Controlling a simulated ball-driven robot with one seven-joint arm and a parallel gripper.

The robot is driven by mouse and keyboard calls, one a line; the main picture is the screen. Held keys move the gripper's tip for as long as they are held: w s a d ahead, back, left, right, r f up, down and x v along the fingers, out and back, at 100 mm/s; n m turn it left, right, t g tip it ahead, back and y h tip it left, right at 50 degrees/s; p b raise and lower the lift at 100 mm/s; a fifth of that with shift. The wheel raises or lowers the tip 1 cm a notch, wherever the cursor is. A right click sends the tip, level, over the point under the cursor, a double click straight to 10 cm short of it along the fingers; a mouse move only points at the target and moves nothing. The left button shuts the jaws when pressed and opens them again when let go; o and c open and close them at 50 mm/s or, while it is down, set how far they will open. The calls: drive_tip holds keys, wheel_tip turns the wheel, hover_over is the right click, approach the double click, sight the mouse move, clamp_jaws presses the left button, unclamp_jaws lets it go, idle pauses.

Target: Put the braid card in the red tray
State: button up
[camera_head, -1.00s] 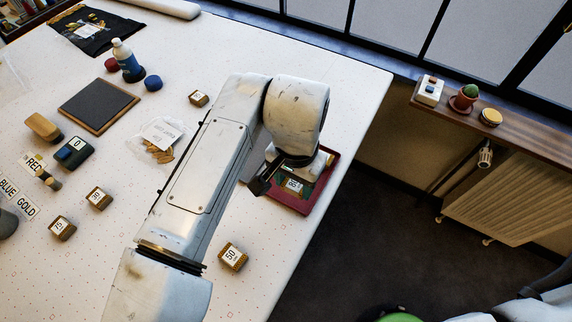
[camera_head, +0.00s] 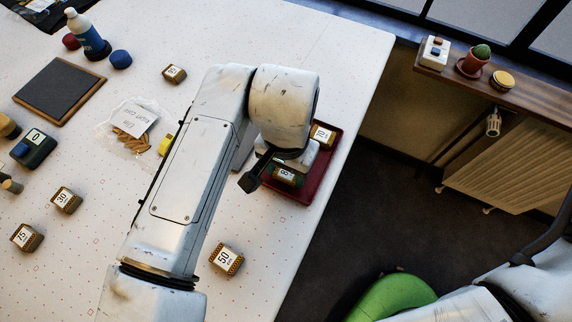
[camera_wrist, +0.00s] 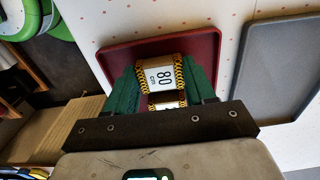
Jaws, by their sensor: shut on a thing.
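The braid card (camera_wrist: 160,76), a card wound with yellow-and-black braid and labelled 80, is held between my gripper's green fingers (camera_wrist: 160,72) in the wrist view. In the head view the held card (camera_head: 286,175) shows under my wrist, over the red tray (camera_head: 309,190). The tray's dark red rim (camera_wrist: 205,42) lies behind the card in the wrist view. I cannot tell whether the card touches the tray floor. My gripper is shut on the card. My arm hides part of the tray.
Another wound card (camera_head: 322,134) is at the tray's far end. A grey tray (camera_wrist: 287,65) lies beside the red one. Several more wound cards, one marked 50 (camera_head: 227,259), lie on the white table. The table's right edge is close to the red tray.

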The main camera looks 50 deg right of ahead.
sight(287, 173)
drive_tip(key=shift+f, duration=0.15)
drive_tip(key=o, duration=1)
wheel_tip(287, 173, up, 12)
drive_tip(key=shift+r, duration=0.2)
